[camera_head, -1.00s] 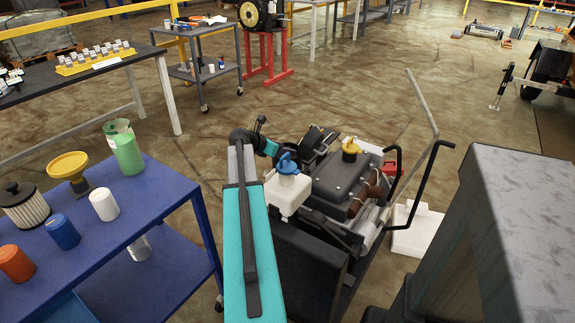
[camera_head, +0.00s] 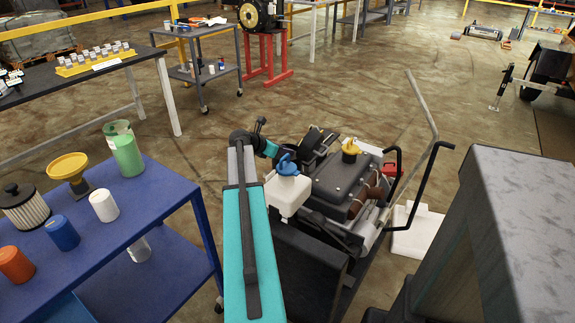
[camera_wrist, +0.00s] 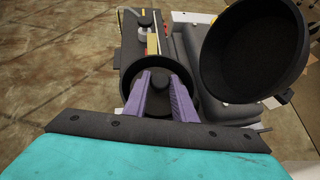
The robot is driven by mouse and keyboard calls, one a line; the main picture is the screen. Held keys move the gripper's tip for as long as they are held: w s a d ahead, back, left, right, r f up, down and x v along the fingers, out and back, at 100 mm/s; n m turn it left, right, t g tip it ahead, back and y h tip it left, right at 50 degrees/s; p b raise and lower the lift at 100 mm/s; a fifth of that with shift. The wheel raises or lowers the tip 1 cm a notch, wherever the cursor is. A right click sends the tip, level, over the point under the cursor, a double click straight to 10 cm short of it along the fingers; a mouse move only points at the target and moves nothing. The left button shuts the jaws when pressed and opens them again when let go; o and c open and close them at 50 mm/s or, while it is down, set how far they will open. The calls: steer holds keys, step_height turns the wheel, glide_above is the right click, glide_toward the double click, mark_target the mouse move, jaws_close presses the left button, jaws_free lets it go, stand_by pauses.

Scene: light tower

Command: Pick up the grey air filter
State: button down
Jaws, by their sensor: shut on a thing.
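In the wrist view, my gripper (camera_wrist: 160,80) reaches down with its two purple fingers into a round black housing (camera_wrist: 129,76) on the engine. The fingers are shut on the dark knob at the top of the grey air filter (camera_wrist: 160,77), which sits inside the housing. The fingers and the housing wall hide most of the filter. The round black housing cover (camera_wrist: 252,50) stands open to the right. In the head view, the engine (camera_head: 345,185) is beyond my teal arm, and my fingers are hidden.
A blue cart (camera_head: 110,240) at the left bears a white pleated filter with a black top (camera_head: 27,208), a yellow funnel (camera_head: 70,170), a green bottle (camera_head: 124,150) and small canisters. A white fluid tank (camera_head: 287,190) stands close to my arm.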

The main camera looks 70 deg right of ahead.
steer(key=shift+r, duration=0.15)
step_height(320, 180, up, 18)
steer(key=p, duration=0.1)
steer(key=shift+p, duration=0.35)
steer(key=shift+w, duration=0.1)
stand_by(0.8)
